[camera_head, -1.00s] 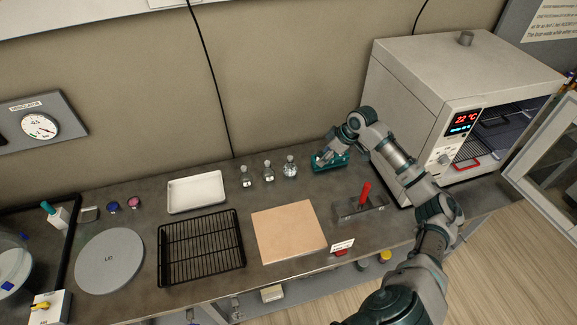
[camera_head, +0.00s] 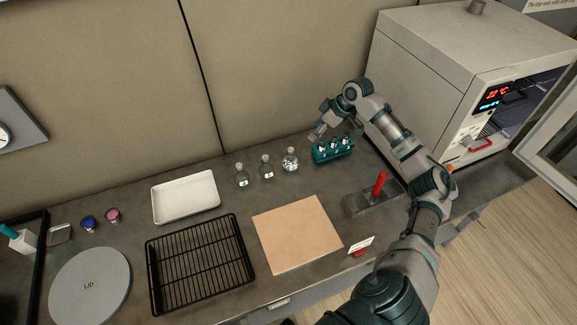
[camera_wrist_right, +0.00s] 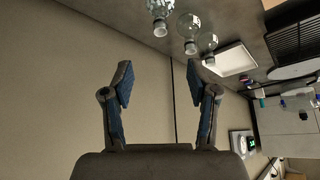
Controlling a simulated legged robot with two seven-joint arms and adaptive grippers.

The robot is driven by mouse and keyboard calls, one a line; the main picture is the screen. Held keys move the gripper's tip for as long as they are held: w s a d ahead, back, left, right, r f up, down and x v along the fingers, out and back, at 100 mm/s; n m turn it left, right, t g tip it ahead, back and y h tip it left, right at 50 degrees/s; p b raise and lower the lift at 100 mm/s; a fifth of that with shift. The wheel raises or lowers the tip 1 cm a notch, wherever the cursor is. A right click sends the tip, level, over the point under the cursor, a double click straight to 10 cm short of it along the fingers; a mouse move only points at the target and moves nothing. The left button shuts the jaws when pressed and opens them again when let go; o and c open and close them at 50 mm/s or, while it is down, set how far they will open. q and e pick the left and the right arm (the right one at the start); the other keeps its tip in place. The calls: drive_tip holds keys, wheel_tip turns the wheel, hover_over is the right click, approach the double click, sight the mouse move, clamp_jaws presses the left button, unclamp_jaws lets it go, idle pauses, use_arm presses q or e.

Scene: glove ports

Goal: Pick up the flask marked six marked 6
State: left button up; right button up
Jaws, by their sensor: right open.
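Three clear glass flasks stand upright in a row at the back of the bench: a left one (camera_head: 241,176), a middle one (camera_head: 266,168) and a right one (camera_head: 290,160). The left and middle ones have small white labels, too small to read surely. To their right a teal rack (camera_head: 333,153) holds several small vessels. My right gripper (camera_head: 318,132) is open and empty, just above and behind the rack's left end. In the right wrist view its fingers (camera_wrist_right: 162,88) are spread with only wall between them; the flasks (camera_wrist_right: 188,26) hang at the top, beyond the fingertips. My left gripper is out of view.
A white tray (camera_head: 185,198), black wire rack (camera_head: 199,265) and tan board (camera_head: 297,234) lie in front of or left of the flasks. A red-handled block (camera_head: 379,186) is at right, near my right arm. The oven (camera_head: 450,75) stands behind that arm.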

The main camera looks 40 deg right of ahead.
drive_tip(key=f, duration=0.1)
approach(288, 153)
wheel_tip(288, 153, down, 5)
drive_tip(key=w+d, duration=0.1)
drive_tip(key=w, duration=0.1)
drive_tip(key=shift+w+a+f+b, duration=0.55)
drive_tip(key=shift+w+a+f, duration=0.35)
drive_tip(key=shift+a+f, duration=0.15)
drive_tip(key=shift+d+x, duration=0.25)
drive_tip(key=shift+x, duration=0.8)
drive_tip(key=shift+d+f, duration=0.1)
drive_tip(key=shift+f, duration=0.1)
drive_tip(key=shift+d+f, duration=0.1)
drive_tip(key=shift+d, duration=0.25)
drive_tip(key=shift+a, duration=0.1)
drive_tip(key=c, duration=0.8)
drive_tip(key=shift+a, duration=0.1)
clamp_jaws()
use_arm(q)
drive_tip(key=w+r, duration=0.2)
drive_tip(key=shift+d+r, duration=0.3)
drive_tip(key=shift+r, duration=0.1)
use_arm(e)
drive_tip(key=shift+a+r, duration=0.25)
